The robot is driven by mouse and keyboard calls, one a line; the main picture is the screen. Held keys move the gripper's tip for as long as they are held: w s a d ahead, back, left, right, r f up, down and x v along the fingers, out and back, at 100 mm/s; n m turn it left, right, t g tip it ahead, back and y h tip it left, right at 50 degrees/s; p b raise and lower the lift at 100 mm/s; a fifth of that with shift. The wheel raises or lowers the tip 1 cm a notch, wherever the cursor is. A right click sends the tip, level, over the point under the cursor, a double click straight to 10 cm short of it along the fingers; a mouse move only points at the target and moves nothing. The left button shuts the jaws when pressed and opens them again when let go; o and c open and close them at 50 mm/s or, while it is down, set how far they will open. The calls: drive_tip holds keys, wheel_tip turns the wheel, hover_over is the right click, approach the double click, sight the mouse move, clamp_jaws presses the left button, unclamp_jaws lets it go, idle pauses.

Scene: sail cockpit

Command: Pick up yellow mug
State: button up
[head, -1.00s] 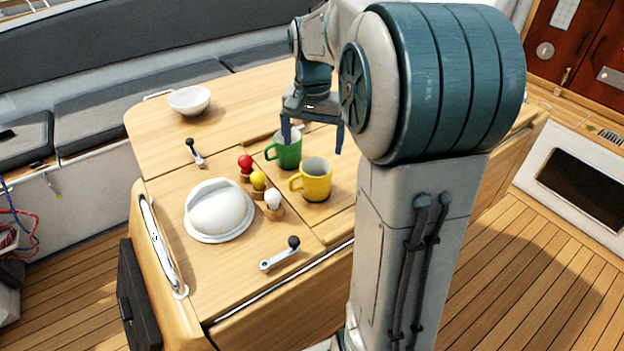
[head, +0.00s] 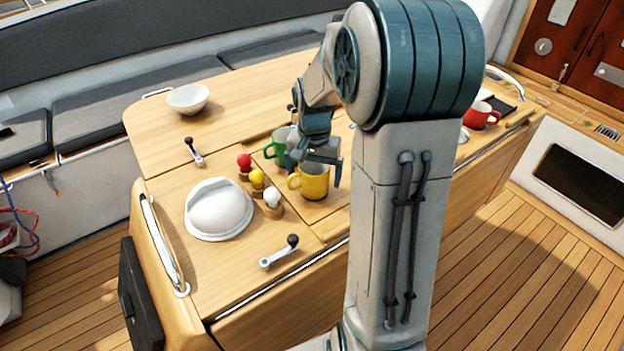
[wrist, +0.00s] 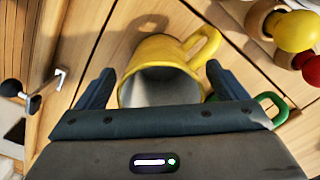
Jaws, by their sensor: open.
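The yellow mug (head: 313,184) stands upright on the wooden table, its handle pointing left in the head view. My gripper (head: 314,172) is open and low over the mug, one finger on either side of it in the picture. In the wrist view the yellow mug (wrist: 162,72) lies between the two fingers of my gripper (wrist: 156,85), with its mouth facing the camera and its handle at upper right. Part of its rim is hidden behind the gripper body. I cannot tell whether the fingers touch it.
A green mug (head: 277,150) stands close behind the yellow one. Egg cups with red, yellow and white tops (head: 272,200) stand to the left. A white dome (head: 218,208), a bowl (head: 188,99) and a winch handle (head: 280,252) are also on the table (head: 160,155). A red mug (head: 481,116) is at right.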

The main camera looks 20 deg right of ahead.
drive_tip(key=c, duration=1.1)
drive_tip(key=shift+r, duration=0.15)
